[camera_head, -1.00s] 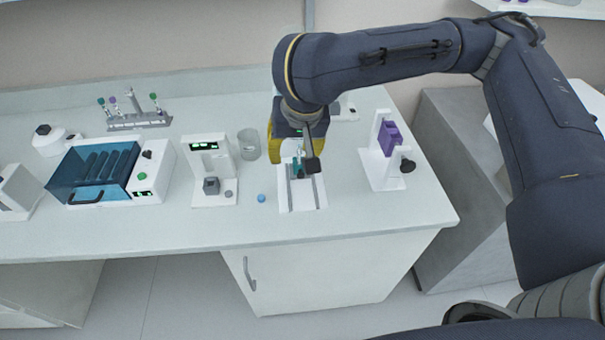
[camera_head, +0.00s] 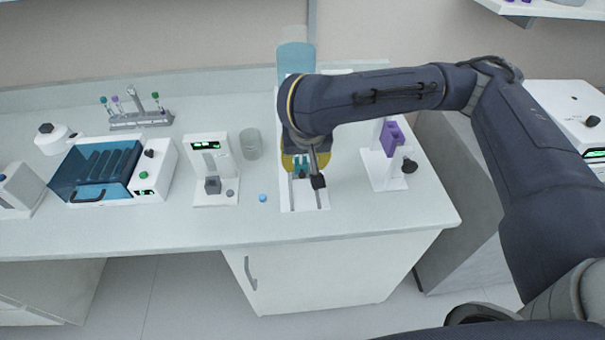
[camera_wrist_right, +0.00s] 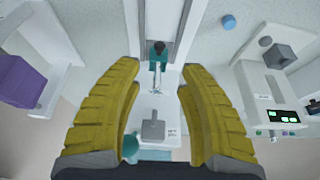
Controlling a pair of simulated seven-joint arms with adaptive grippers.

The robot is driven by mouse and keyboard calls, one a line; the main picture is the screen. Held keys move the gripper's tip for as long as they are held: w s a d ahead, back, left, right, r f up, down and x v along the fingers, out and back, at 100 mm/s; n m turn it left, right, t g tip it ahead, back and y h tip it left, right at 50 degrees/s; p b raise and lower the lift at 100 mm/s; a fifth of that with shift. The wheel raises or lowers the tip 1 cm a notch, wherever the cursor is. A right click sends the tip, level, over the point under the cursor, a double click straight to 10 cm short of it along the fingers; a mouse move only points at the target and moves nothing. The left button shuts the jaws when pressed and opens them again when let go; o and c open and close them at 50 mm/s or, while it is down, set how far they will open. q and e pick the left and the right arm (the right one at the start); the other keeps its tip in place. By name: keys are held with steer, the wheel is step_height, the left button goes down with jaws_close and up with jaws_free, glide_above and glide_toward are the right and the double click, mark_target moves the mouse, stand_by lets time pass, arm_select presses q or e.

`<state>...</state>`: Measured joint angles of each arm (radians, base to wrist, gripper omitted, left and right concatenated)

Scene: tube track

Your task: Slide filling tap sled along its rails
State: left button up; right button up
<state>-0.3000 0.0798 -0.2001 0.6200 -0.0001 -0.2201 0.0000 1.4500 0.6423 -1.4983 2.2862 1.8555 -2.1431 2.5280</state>
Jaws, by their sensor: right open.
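The filling tap sled is a small teal block with a dark knob (camera_wrist_right: 157,52); it sits between two rails, and a bit of its teal shows in the head view (camera_head: 302,164). The white rail base (camera_head: 301,202) lies near the bench's front edge. My right gripper (camera_head: 305,161) is over the back part of the base, mostly hidden by its own wrist in the head view. In the wrist view its yellow fingers (camera_wrist_right: 158,82) are wide apart, one on each side of the sled's line, apparently without touching it. My left gripper is out of view.
A clear beaker (camera_head: 250,143) and a white device with a grey cube (camera_head: 213,187) stand left of the rails. A white stand with a purple block (camera_head: 391,140) is to the right.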

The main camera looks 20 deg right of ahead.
mark_target(302, 175)
steer(key=shift+x, duration=5.3)
steer(key=shift+f, duration=0.1)
jaws_close()
